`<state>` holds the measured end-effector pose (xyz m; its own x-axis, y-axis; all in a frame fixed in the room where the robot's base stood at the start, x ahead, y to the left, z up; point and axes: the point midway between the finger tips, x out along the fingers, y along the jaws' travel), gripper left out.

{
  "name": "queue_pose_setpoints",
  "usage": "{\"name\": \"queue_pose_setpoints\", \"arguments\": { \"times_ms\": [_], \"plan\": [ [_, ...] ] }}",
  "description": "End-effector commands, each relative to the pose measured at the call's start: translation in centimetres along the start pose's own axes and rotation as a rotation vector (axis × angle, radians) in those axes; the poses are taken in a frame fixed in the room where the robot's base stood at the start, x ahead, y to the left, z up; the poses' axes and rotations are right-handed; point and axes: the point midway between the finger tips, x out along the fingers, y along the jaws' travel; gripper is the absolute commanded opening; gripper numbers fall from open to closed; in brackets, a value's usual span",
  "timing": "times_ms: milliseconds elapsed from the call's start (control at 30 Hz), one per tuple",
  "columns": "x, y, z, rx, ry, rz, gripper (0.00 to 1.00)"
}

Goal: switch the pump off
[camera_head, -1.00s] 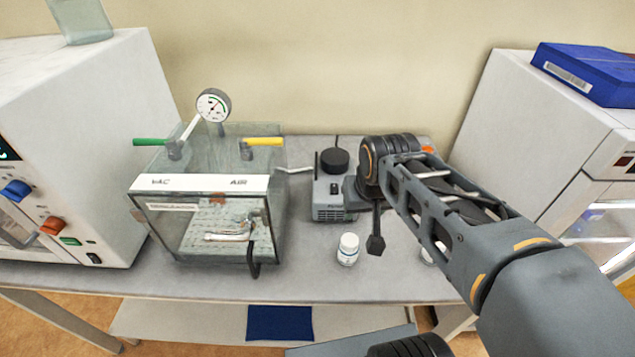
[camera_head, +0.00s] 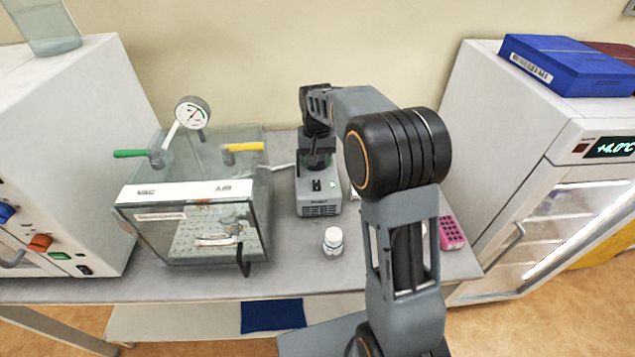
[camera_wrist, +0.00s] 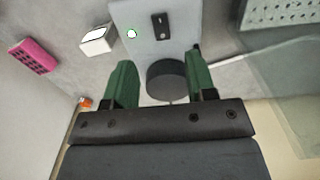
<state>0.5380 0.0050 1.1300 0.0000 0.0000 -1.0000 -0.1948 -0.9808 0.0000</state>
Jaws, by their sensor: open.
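The pump (camera_head: 321,209) is a small grey box on the bench, right of the glass chamber. I see no contact with the switch. In the head view my wrist hides the pump's rear.
The glass vacuum chamber (camera_head: 150,228), with a gauge (camera_head: 191,113) and green and yellow valve handles, stands left of the pump. A white bottle (camera_head: 333,241) stands in front. A pink rack (camera_head: 452,232) and a fridge (camera_head: 540,150) are right.

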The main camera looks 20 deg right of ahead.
Motion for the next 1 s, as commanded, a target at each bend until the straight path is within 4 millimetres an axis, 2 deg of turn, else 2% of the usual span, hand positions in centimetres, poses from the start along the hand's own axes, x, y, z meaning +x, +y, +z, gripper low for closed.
{"name": "queue_pose_setpoints", "arguments": {
  "times_ms": [300,500,700,1000],
  "plan": [
    [5.9,0.1,0.1,0.001,-0.004,0.001,0.51],
    [8.4,0.1,0.1,0.0,-0.002,0.001,0.51],
    [9.7,0.1,0.1,0.0,-0.002,0.0,0.51],
    [9.9,0.0,0.1,0.0,0.0,0.0,0.51]
  ]
}}
